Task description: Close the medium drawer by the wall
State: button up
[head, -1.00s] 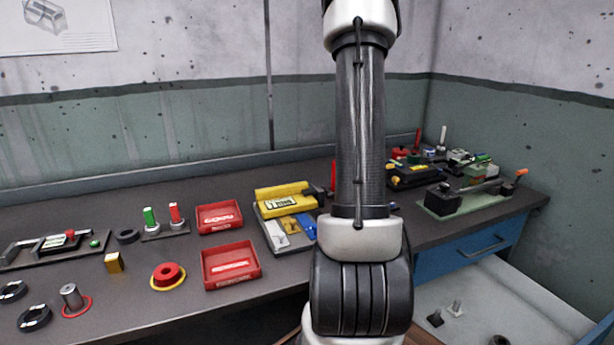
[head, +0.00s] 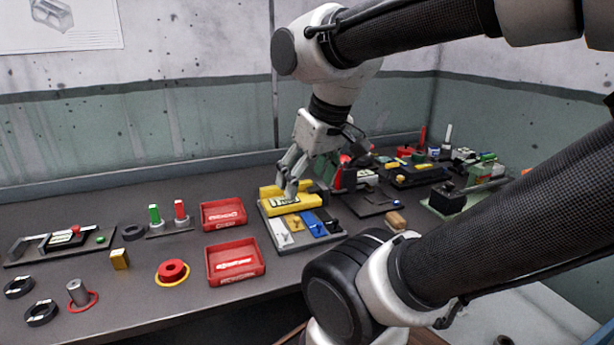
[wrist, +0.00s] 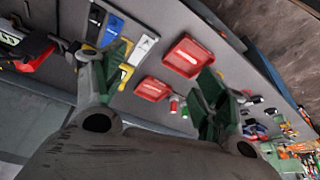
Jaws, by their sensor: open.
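My gripper (head: 287,185) is open and empty, pointing down over the bench above a yellow block in the head view. Its two spread fingers also show in the wrist view (wrist: 160,85), with the bench beyond them. At the lower right of the head view, a pale grey tray-like interior (head: 545,312) sits below bench height. It looks like a pulled-out drawer, with a bit of blue edge (head: 598,338) at the corner. My arm covers much of it and the blue drawer front under the bench. My gripper is far from it and touches no drawer.
The bench (head: 130,300) holds red trays (head: 235,262), a yellow block (head: 290,207), a tool board (head: 300,240) and several fixtures. A wall (head: 520,120) closes off the right side. My forearm crosses the right of the head view.

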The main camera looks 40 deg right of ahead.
aim_at(533, 313)
jog(key=k+z, duration=0.15)
jog(key=k, duration=0.25)
jog(key=k+l+z, duration=0.15)
jog(key=k, duration=0.3)
jog(key=k+l+z, duration=0.15)
jog(key=k, duration=0.25)
jog(key=l+z, duration=0.1)
jog(key=z, duration=0.3)
jog(key=i+z, duration=0.1)
jog(key=z, duration=0.3)
jog(key=l+z, duration=0.15)
jog(key=z, duration=0.3)
jog(key=i+z, duration=0.1)
jog(key=z, duration=0.3)
